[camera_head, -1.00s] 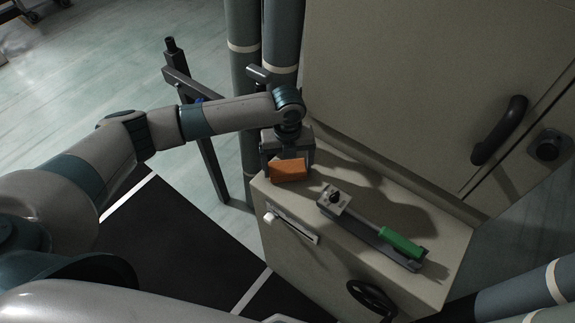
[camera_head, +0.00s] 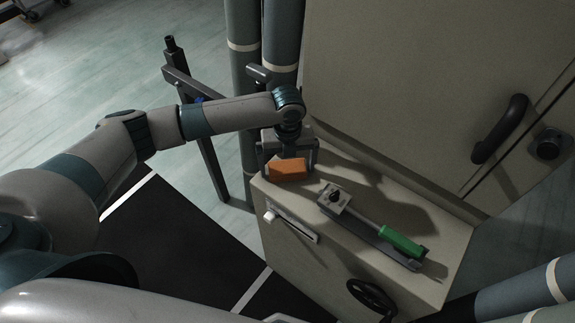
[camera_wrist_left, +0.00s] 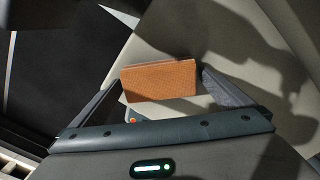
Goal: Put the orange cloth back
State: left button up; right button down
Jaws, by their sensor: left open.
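The orange cloth (camera_head: 288,170) is a folded block at the far left end of the beige cabinet top (camera_head: 345,170). My left gripper (camera_head: 291,168) is over that end, pointing down, with its fingers on either side of the cloth. In the left wrist view the cloth (camera_wrist_left: 158,81) lies between the two open fingers (camera_wrist_left: 160,95), with a gap on each side. Whether the cloth rests fully on the top is hard to tell. My right gripper is not in view.
A tool with a green handle (camera_head: 402,242) and a small grey block (camera_head: 334,197) lie on the cabinet top to the right. A black handwheel (camera_head: 371,298) and a white-knobbed slot (camera_head: 292,222) are on the front. Pipes (camera_head: 281,45) and a dark post (camera_head: 190,110) stand behind.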

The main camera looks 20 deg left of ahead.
pick_arm(q)
jog(key=shift+r, duration=0.2)
jog(key=shift+r+p, duration=2.55)
jog(key=shift+r, duration=0.05)
jog(key=shift+r+p, duration=0.85)
jog(key=shift+r, duration=0.3)
jog(key=shift+r, duration=0.1)
jog(key=shift+w+r+b, duration=0.1)
jog(key=shift+r+b, duration=0.35)
jog(key=shift+r, duration=0.3)
notch_tip(320, 180, up, 16)
jog(key=b, duration=0.5)
jog(key=shift+f, duration=0.15)
